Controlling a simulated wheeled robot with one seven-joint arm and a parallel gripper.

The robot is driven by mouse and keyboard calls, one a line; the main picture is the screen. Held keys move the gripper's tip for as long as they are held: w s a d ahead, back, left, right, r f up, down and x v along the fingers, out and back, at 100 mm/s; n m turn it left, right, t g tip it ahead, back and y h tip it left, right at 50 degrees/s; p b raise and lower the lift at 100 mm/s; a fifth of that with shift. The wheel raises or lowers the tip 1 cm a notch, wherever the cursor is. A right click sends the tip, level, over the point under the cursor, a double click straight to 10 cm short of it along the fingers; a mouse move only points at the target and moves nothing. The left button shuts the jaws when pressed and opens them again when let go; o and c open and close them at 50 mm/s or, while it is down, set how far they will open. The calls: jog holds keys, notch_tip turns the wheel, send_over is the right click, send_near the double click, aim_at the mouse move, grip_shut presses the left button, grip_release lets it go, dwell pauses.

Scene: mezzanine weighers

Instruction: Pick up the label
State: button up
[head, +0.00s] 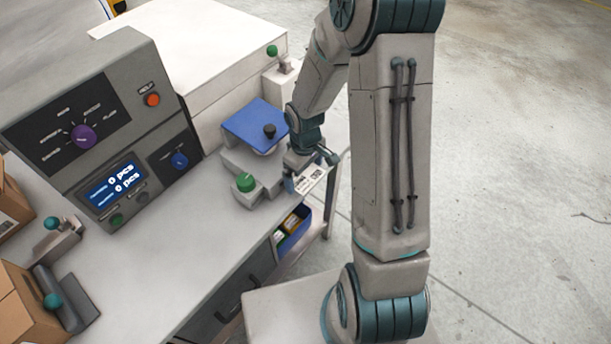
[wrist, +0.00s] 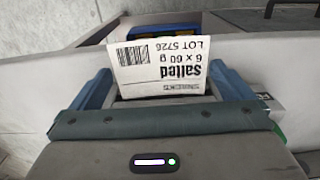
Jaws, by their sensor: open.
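The label (wrist: 160,65) is a white printed sheet with a barcode and the words Salted, 6 x 60 g and LOT 5726, upside down in the wrist view. In the head view the label (head: 313,177) shows at the bench's right edge, beside my gripper. My gripper (wrist: 163,85) is open, with one blue finger on each side of the label's lower part. In the head view my gripper (head: 298,181) is partly hidden by its own wrist. I cannot tell whether either finger touches the label.
A scale with a blue plate (head: 255,126) and a green knob (head: 245,182) stand close to my gripper. A grey counting console (head: 100,125) is at the left, near cardboard boxes (head: 28,305). A blue bin (head: 296,240) sits below the bench edge. Open floor lies right.

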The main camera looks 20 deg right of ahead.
jog(key=c, duration=0.7)
jog(key=shift+r, duration=0.1)
